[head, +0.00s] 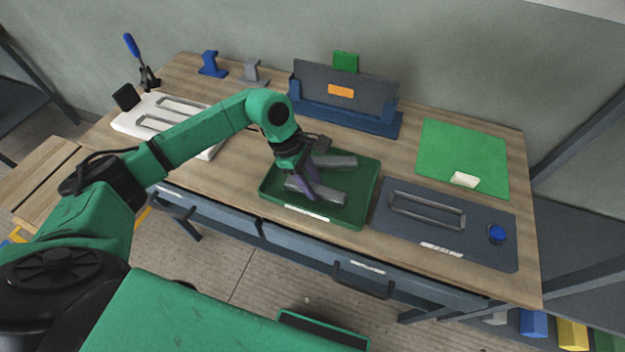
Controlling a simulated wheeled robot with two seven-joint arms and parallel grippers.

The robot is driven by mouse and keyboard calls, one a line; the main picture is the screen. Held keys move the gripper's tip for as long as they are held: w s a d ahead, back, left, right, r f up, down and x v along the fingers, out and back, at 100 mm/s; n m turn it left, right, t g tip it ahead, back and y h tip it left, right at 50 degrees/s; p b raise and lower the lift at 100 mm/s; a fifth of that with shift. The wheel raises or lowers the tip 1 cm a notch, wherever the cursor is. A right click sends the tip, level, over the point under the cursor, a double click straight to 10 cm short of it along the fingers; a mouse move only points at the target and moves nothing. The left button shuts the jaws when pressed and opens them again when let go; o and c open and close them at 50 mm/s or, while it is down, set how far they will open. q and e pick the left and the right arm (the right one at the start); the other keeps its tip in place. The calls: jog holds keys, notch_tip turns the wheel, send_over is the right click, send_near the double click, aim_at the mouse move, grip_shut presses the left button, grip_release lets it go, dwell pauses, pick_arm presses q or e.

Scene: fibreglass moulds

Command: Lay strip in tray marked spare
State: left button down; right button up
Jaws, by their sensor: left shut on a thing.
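My left gripper (311,191) reaches down into a dark green tray (360,205) in the middle of the bench. Its purple fingers are shut on a grey strip (330,196) in the front part of the tray. Whether this strip touches the tray floor I cannot tell. A second grey strip (340,161) lies behind it in the same tray, partly hidden by the gripper. The tray has a white label on its front edge, too small to read. My right gripper is out of view.
Right of the tray is a dark panel (415,229) with a slotted frame and blue button (497,233). A green mat (463,150) with a pale block (465,180) lies behind it. A blue stand (345,120) holds a grey plate. A white slotted mould (160,112) lies left.

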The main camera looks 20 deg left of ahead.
pick_arm(q)
jog(key=shift+d+f, duration=0.1)
jog(key=c, duration=0.8)
grip_release()
jog(key=shift+o, duration=1.4)
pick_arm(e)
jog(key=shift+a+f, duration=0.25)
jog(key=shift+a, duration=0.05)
